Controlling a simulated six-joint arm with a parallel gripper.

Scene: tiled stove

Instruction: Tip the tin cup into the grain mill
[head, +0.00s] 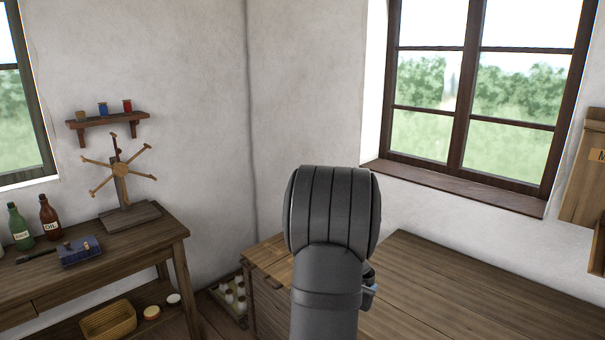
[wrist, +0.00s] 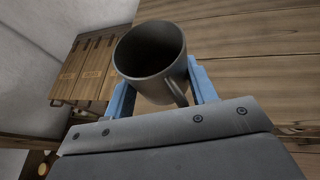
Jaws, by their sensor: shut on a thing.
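The tin cup (wrist: 152,58) is a dark grey metal cup with a handle at its lower right in the wrist view. My gripper (wrist: 162,90) has blue fingers on both sides of the cup and is shut on it. The cup's open mouth shows, and its inside is too dark to tell what it holds. In the head view my arm hides the cup, and only a bit of a blue finger (head: 370,290) shows. I cannot make out a grain mill in either view.
A wooden worktop (head: 470,290) lies right of my arm, its visible part clear. A lighter slatted wooden top (head: 268,256) is at its left; a similar one shows in the wrist view (wrist: 84,70). A side table (head: 100,255) holds bottles and a spoked wheel (head: 121,170).

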